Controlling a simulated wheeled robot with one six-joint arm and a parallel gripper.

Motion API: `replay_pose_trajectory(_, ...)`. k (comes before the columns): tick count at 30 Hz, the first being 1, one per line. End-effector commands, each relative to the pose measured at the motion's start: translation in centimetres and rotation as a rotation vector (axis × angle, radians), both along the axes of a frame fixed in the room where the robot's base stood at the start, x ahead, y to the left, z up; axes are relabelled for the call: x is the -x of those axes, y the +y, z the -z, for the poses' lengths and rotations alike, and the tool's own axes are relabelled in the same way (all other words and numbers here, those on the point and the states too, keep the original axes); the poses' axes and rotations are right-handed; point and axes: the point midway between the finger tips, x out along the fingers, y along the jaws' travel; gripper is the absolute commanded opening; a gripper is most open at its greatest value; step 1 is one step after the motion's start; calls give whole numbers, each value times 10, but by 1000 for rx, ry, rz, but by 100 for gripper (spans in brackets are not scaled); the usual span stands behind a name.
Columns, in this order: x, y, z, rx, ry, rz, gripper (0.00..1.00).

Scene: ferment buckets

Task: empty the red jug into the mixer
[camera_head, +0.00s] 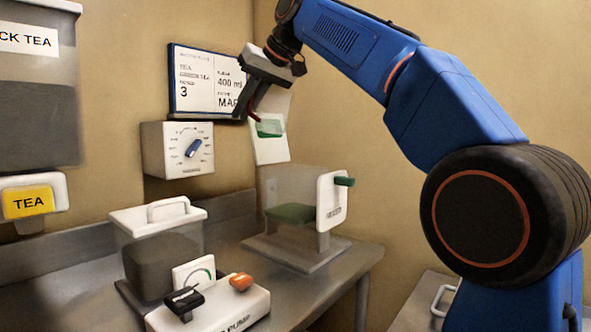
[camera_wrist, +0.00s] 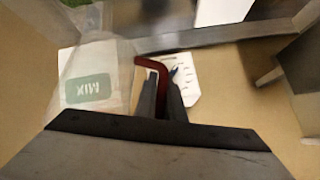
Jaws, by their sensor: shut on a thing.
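My gripper (camera_wrist: 165,85) is shut on the red handle of the red jug (camera_wrist: 141,62). I cannot tell the jug's tilt or contents. The mixer (camera_head: 333,203) stands on the bench: a clear box with green inside, a white front panel and a green knob. The jug is apart from it.
A white dial box (camera_head: 160,155) and a notice board (camera_head: 182,95) are on the wall left of my gripper. A lidded clear bin (camera_head: 190,240) and a white pump (camera_head: 215,308) stand left of the mixer. A dark tea tank (camera_head: 40,110) is far left.

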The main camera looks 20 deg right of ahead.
Motion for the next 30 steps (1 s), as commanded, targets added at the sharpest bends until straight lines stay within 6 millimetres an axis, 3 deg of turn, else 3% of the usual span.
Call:
replay_pose_trajectory(18,45,1,-13,174,-130,-2,0)
replay_pose_trajectory(30,49,0,-15,197,-145,0,0)
